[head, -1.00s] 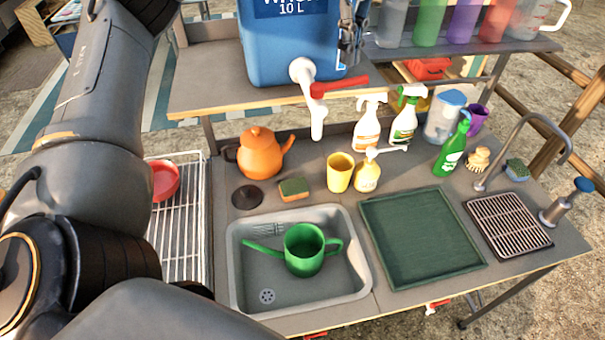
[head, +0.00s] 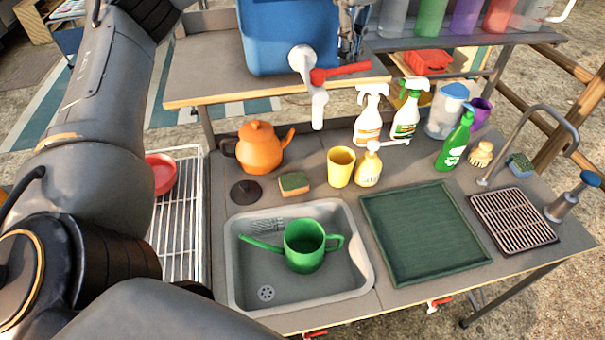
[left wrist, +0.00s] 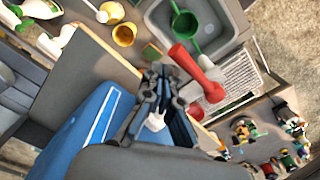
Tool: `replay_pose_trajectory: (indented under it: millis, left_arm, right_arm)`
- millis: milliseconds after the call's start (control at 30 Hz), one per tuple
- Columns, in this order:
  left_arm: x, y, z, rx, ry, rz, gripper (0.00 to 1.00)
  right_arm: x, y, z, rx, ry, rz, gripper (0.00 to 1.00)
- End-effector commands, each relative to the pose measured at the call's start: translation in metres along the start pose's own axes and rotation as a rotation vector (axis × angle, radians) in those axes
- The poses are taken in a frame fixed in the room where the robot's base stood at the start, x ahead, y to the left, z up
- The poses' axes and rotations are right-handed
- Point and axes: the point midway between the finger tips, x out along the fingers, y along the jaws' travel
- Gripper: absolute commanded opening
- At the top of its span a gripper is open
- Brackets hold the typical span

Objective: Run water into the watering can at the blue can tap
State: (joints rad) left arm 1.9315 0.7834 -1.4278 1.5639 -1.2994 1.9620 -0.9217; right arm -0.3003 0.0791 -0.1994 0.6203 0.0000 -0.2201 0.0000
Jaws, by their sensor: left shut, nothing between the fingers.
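The green watering can (head: 304,248) stands upright in the grey sink (head: 240,290), and also shows in the left wrist view (left wrist: 185,24). The blue can (head: 278,38) stands on the raised shelf. Its white tap (head: 318,108) hangs over the shelf's front edge, above and behind the watering can. The tap's red lever (head: 341,72) points right; it also shows in the left wrist view (left wrist: 196,66). No water stream shows. My left gripper (head: 350,52) is shut and empty, just above the lever by the can's right side; contact cannot be told. My right gripper is not in view.
A yellow cup (head: 340,167), a soap pump (head: 369,168) and spray bottles (head: 369,115) stand behind the sink. An orange teapot (head: 260,149) is at the back left. A green tray (head: 425,230) lies right of the sink. Bottles line the shelf's right side.

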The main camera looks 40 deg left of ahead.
Motion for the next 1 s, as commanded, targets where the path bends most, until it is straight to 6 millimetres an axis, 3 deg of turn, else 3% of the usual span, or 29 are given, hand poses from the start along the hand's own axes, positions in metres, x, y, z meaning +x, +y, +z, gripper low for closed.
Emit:
replay_pose_trajectory:
  millis: [1000]
  left_arm:
    - [0.001,-0.028,0.037,0.002,0.000,0.000,0.00]
  right_arm:
    - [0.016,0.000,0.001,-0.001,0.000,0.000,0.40]
